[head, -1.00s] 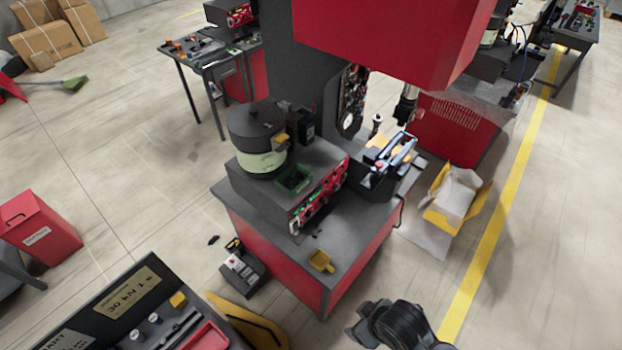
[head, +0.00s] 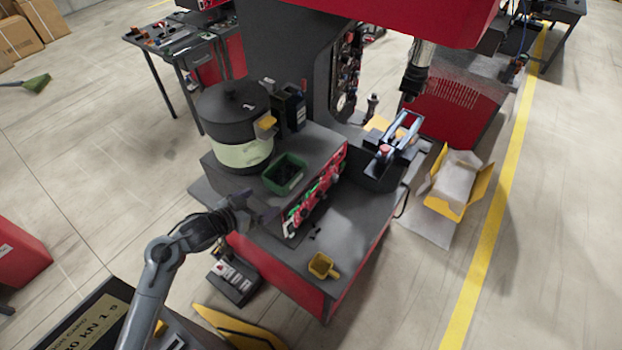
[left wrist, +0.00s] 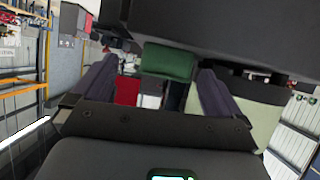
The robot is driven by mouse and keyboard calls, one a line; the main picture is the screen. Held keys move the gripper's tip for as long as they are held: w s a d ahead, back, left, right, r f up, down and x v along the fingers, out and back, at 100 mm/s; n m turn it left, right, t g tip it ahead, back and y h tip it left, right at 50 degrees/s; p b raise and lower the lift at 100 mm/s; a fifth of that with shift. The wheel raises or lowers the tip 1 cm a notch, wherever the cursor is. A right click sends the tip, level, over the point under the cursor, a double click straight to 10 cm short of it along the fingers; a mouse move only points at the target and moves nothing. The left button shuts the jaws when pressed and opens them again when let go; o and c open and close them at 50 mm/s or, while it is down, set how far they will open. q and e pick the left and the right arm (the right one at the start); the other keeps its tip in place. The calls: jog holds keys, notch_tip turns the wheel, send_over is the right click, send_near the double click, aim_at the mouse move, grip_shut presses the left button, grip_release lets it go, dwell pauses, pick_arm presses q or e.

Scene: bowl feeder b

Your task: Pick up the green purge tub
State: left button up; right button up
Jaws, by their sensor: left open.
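The green purge tub (head: 285,174) is a small open box with dark contents. It sits on the dark feeder base (head: 318,156), beside the round bowl with a pale green band (head: 243,155). My left gripper (head: 258,206) is open, in front of and to the left of the tub, apart from it. In the left wrist view the tub (left wrist: 167,60) shows ahead, in the gap between the two open fingers (left wrist: 156,88). A dark body hides the area above it there. My right gripper is not in view.
A yellow scoop (head: 322,266) lies on the bench top (head: 350,235). A dark box (head: 290,106) stands behind the tub. Red and green fittings (head: 315,195) line the base's front. A blue-handled device (head: 398,140) stands to the right. The bench's front right is mostly clear.

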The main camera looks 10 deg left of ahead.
aim_at(282, 182)
pick_arm(q)
jog(key=shift+t, duration=0.5)
jog(key=w, duration=0.2)
jog(key=w+r, duration=0.1)
jog(key=w, duration=0.1)
jog(key=w+d, duration=0.1)
jog(key=w, duration=0.1)
jog(key=shift+r+b, duration=0.3)
jog(key=shift+b, duration=0.05)
jog(key=shift+x, duration=3.3)
jog(key=c, duration=0.9)
